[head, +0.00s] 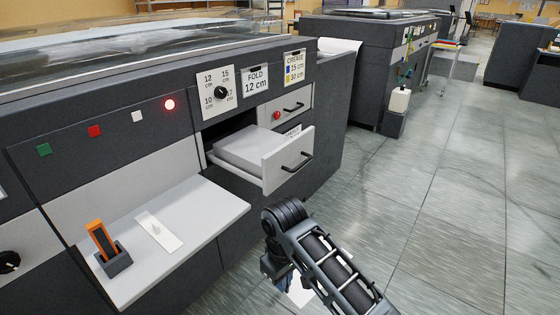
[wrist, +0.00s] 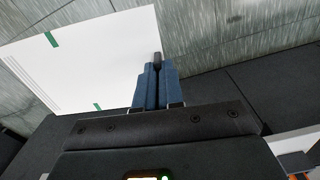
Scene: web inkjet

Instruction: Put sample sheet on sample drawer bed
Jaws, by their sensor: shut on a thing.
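The white sample sheet (wrist: 85,65), with green marks and thin lines near its left edge, fills the upper left of the wrist view. My gripper (wrist: 157,70) has its blue fingers shut at the sheet's right side, with a small dark piece at their tips. In the head view my gripper (head: 284,276) is mostly hidden by my arm, and part of the sheet (head: 300,292) shows below it. The sample drawer (head: 283,163) is pulled out of the dark machine. Its pale bed (head: 248,146) lies up and left of my gripper, apart from the sheet.
A pale shelf (head: 205,215) juts out at the left, with an orange tool in a dark holder (head: 114,260) and a white plate (head: 158,231) on it. Floor at the right is clear.

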